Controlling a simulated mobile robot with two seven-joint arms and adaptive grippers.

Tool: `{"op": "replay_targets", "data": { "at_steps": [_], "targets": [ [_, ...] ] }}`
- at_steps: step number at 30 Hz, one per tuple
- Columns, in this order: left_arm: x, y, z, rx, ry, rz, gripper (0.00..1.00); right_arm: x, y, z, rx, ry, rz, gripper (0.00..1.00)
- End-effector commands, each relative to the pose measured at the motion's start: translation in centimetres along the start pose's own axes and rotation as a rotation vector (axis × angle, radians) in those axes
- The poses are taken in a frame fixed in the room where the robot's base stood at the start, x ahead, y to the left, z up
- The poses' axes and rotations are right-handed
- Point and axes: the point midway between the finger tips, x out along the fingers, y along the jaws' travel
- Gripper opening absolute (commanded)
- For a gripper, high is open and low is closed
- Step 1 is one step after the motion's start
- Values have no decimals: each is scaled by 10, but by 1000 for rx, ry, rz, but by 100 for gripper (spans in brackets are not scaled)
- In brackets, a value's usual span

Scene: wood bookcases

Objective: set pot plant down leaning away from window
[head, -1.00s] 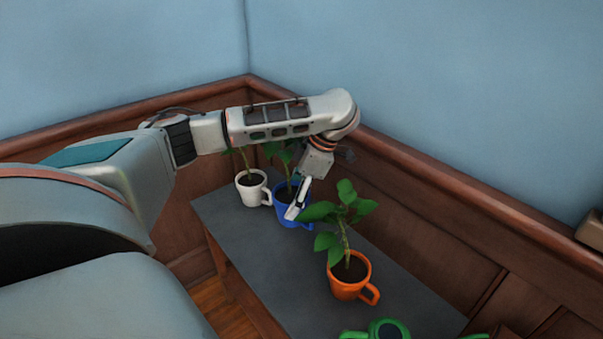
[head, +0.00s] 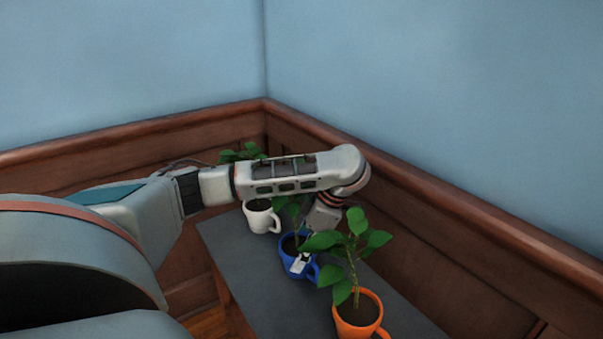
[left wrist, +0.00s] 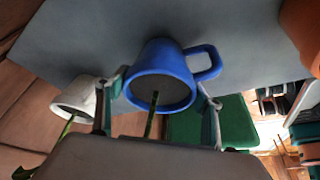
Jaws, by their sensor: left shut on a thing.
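My left gripper (head: 302,262) is shut on the blue mug (head: 290,250), which holds a green plant. In the left wrist view, its fingers stand on either side of the blue mug (left wrist: 160,75), whose handle points right. A stem rises from the mug's soil, but my left arm hides much of this plant in the head view, so its lean is hard to judge. The mug is at the grey bench top (head: 257,287); I cannot tell whether it touches. No window shows. My right gripper is not in view.
A white mug (head: 259,217) with a plant stands behind the blue mug. An orange mug (head: 356,318) with a leafy plant (head: 352,245) stands in front and to the right, its leaves close to my gripper. Wood panelling (head: 440,265) borders the bench on the right.

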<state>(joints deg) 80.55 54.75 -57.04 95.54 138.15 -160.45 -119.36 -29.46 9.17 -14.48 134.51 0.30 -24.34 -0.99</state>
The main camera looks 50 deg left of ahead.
Motion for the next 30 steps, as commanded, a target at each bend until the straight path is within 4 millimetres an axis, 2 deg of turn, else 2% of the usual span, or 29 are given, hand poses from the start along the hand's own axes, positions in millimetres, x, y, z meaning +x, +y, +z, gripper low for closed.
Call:
{"op": "replay_targets", "data": {
  "at_steps": [3, 4, 5, 17, 21, 23, 27, 30],
  "targets": [
    [1, 0, 1, -2, -2, 1, 19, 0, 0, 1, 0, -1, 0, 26],
    [2, 0, 1, -1, -1, 0, 74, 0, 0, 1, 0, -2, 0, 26],
    [2, 0, 1, -1, -1, 0, 82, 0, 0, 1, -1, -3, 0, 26],
    [0, 0, 0, 0, -1, 0, 83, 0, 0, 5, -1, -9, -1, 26],
    [-26, 1, -2, -5, -10, 8, 83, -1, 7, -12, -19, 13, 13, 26],
    [-38, 1, -2, -4, -12, 10, 83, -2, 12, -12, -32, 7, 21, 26],
    [-61, 1, -3, -5, -11, 10, 83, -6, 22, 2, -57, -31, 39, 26],
    [-71, 1, -2, -3, -8, 7, 83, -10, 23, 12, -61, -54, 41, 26]
  ]
}}
